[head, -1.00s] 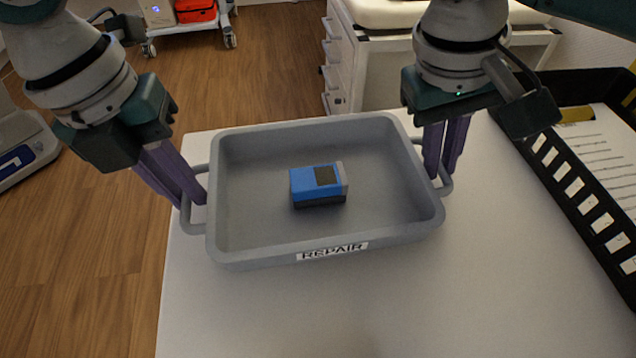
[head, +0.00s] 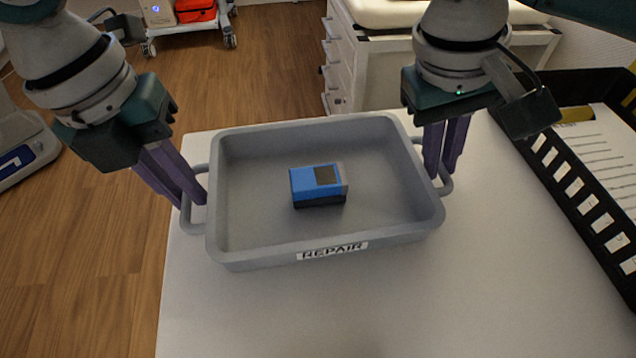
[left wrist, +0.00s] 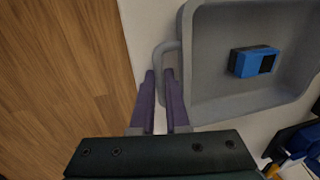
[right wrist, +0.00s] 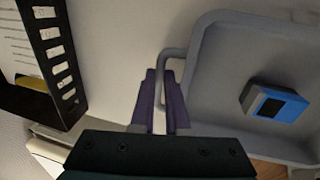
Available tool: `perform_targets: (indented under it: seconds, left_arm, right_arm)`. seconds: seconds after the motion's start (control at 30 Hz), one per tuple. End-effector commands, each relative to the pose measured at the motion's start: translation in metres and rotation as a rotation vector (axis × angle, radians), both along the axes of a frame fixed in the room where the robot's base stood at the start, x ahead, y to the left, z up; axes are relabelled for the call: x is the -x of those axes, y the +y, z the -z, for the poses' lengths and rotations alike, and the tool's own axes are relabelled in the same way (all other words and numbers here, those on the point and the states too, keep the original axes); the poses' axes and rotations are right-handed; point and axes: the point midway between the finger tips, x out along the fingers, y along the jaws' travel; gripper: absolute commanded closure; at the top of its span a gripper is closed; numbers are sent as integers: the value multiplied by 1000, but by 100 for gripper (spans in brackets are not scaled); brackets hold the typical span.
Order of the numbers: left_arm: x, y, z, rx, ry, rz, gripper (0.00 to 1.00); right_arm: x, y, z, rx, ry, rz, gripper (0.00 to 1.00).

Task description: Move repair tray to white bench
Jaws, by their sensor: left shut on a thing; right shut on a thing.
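The grey repair tray (head: 270,238) has a label reading REPAIR on its front wall and a loop handle at each end. It sits on or just above a white tabletop (head: 400,310); I cannot tell which. A blue and dark boxy device (head: 318,186) lies inside it. My left gripper (head: 190,200) is shut on the tray's left handle, which also shows in the left wrist view (left wrist: 160,60). My right gripper (head: 440,172) is shut on the right handle, seen in the right wrist view (right wrist: 165,70).
A black rack (head: 565,190) with white labels and papers stands on the tabletop at the right. A white drawer cabinet (head: 385,75) and a wheeled cart (head: 185,28) stand beyond. The tabletop in front of the tray is clear. Wooden floor (head: 90,260) lies to the left.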

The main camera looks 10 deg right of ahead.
Motion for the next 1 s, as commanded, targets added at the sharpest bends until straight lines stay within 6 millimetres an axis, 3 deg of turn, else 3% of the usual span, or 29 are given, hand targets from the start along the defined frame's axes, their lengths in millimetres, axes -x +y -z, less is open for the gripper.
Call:
perform_targets:
  seconds: [0.17, 0.57, 1.0]
  left_arm:
    - [0, 0, -8, 1, -1, 0, 100]
    - [0, 0, -50, 0, -1, 0, 100]
    - [0, 0, -50, 0, -1, 0, 100]
  right_arm:
    - [0, 0, -8, 0, -1, 0, 100]
    - [0, 0, -50, 0, 0, 0, 100]
    - [0, 0, -50, 0, 0, 0, 100]
